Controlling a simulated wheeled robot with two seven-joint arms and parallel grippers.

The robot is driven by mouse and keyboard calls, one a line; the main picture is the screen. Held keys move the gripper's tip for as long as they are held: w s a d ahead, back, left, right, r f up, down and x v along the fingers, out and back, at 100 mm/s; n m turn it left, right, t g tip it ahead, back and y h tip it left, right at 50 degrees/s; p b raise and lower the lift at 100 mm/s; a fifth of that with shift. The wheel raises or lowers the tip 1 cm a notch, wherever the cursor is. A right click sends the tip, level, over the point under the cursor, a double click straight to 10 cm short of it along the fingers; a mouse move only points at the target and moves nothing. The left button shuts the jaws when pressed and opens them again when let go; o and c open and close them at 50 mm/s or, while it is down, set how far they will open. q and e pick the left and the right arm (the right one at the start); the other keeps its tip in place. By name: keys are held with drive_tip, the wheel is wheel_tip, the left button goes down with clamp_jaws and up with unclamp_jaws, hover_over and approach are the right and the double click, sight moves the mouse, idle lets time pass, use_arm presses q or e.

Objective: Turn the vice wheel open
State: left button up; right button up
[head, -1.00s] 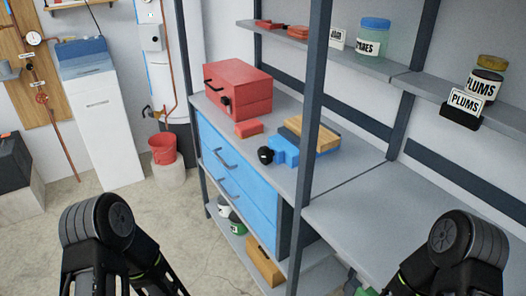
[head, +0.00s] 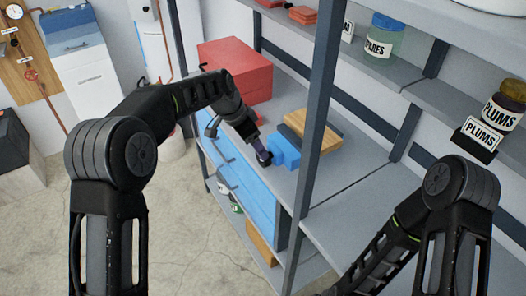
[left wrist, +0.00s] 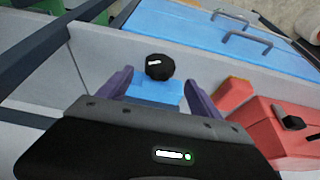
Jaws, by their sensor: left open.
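The blue vice (head: 286,152) sits on the grey shelf top at the front edge. Its black round wheel (left wrist: 159,67) faces the left side and shows a white mark in the left wrist view. My left gripper (head: 260,152) is at the wheel and partly covers it in the head view. In the left wrist view my left gripper (left wrist: 158,82) is open, its two purple fingers apart on either side of the wheel and the blue vice body (left wrist: 155,92). I cannot tell whether either finger touches the wheel. My right gripper is out of view.
A red toolbox (head: 238,66) stands behind the vice. A wooden block (head: 312,131) lies beside the vice. A dark shelf post (head: 318,95) rises at the right. Blue drawers (head: 240,195) are below the shelf top.

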use_arm(q)
drive_tip(key=p+x, duration=0.2)
drive_tip(key=x, duration=0.6)
drive_tip(key=shift+c, duration=0.3)
